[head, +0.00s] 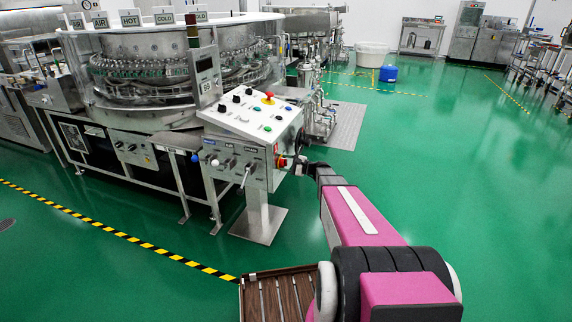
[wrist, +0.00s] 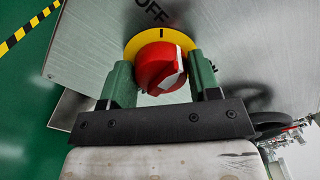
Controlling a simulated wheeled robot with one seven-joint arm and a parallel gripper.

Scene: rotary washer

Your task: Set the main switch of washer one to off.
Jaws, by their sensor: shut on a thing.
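The main switch is a red rotary knob (wrist: 158,62) on a yellow disc (wrist: 136,43) in the wrist view. The word OFF is printed on the metal panel above the disc, beside a black tick. The knob's white mark is slanted and lies to the right of that tick. My gripper (wrist: 162,75) has its green fingers on either side of the knob and is shut on it. In the head view the red switch (head: 281,161) is on the right side face of the washer's control box (head: 262,118), with my gripper (head: 292,165) at it.
The box top carries a red emergency button (head: 268,97) and several knobs and buttons. A lever (head: 245,176) and small switches are on its front face. The rotary washer (head: 150,85) stands behind. Green floor is open to the right.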

